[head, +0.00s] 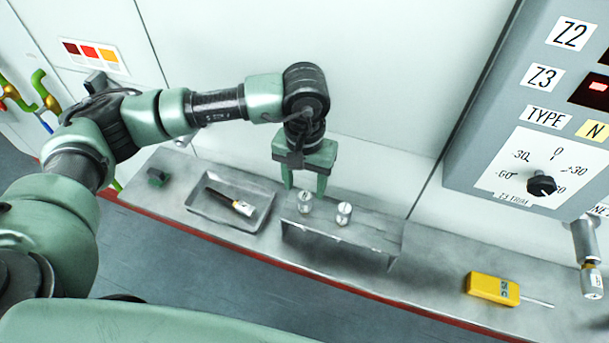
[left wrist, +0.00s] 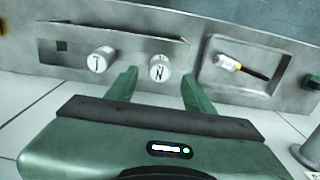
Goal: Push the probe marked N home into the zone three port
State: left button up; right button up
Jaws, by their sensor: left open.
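The probe marked N (left wrist: 159,68) is a short silver cylinder with a white lettered end, standing in a metal rack (head: 335,245). It is the left of two probes in the head view (head: 304,203). My left gripper (head: 306,188) is open just above and behind it; in the left wrist view the N probe appears between the spread fingers, with no clear contact. A second probe (left wrist: 101,60), apparently marked J, stands beside it (head: 344,213). A grey panel (head: 480,150) at the right carries Z2, Z3 and TYPE N labels. I cannot make out the zone three port. My right gripper is not in view.
A shallow tray (head: 213,215) with a black-handled tool (head: 228,201) lies left of the rack. A yellow meter (head: 492,289) lies to the right. A metal cylinder (head: 592,280) hangs below the panel. The shelf between rack and meter is clear.

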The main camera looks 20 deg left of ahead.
aim_at(305, 195)
pick_arm(q)
jog(key=shift+f, duration=0.55)
notch_tip(305, 195, down, 4)
jog(key=b, duration=0.3)
jog(key=shift+b, duration=0.4)
jog(key=shift+f+b, duration=0.6)
jog(key=shift+b, duration=0.2)
grip_shut()
jog(key=shift+r, duration=0.1)
